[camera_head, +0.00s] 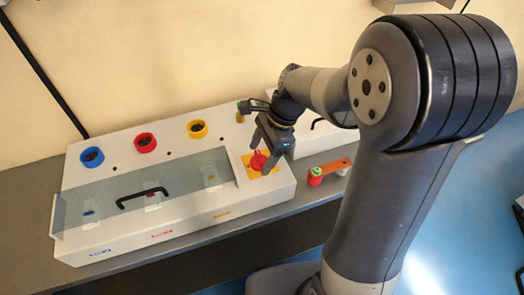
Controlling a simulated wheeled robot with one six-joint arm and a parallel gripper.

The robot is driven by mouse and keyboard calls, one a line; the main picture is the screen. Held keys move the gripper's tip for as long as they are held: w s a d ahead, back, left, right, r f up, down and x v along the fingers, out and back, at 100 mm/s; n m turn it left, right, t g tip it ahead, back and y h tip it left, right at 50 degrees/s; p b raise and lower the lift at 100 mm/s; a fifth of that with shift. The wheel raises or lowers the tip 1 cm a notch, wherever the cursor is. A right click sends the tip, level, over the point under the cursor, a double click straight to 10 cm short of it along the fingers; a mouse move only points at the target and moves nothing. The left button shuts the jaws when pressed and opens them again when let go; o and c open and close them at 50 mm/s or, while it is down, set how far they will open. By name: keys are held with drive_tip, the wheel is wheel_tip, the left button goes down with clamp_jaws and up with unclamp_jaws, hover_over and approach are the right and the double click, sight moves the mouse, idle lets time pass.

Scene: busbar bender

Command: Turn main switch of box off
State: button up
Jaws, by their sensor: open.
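The box (172,222) is a long white unit on a grey bench, with a clear hinged-looking cover (130,188) that has a black handle. Its main switch (259,160) is a red knob on a yellow square plate at the right end of the box. My gripper (270,160) is just above and at the switch, pointing down, with its jaws open. One finger overlaps the knob's right side in this view. I cannot tell whether the fingers touch the knob. The knob's exact angle is too small to read.
Blue (92,157), red (145,142) and yellow (197,128) round sockets line the box's back. The bench edge runs along the front, with blue floor beyond. A wall stands behind.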

drive_tip(key=c, duration=1)
drive_tip(key=shift+r+n+p, duration=0.1)
drive_tip(key=shift+n+p, duration=0.2)
drive_tip(key=shift+n, duration=0.1)
drive_tip(key=shift+o, duration=0.2)
drive_tip(key=n+g+p, duration=0.1)
drive_tip(key=n, duration=0.1)
drive_tip(key=n+p, duration=0.1)
drive_tip(key=n, duration=0.1)
drive_tip(key=shift+w+a+g+h, duration=0.1)
drive_tip(key=shift+w+g+h, duration=0.05)
drive_tip(key=shift+g+h, duration=0.2)
drive_tip(key=n+g+h+p, duration=0.1)
drive_tip(key=n, duration=0.3)
drive_tip(key=shift+a, duration=0.1)
drive_tip(key=n+h, duration=0.1)
drive_tip(key=n, duration=0.1)
drive_tip(key=n+h+p, duration=0.1)
drive_tip(key=n, duration=0.2)
drive_tip(key=shift+w+a+g, duration=0.1)
drive_tip(key=shift+g, duration=0.25)
drive_tip(key=shift+c, duration=0.2)
drive_tip(key=shift+a+n+h+p, duration=0.15)
drive_tip(key=shift+n+h, duration=0.3)
drive_tip(key=shift+n, duration=0.55)
drive_tip(key=shift+d+n+h+p, duration=0.15)
drive_tip(key=shift+n+h, duration=0.25)
drive_tip(key=shift+n, duration=0.6)
drive_tip(key=shift+o, duration=0.2)
drive_tip(key=shift+a, duration=0.1)
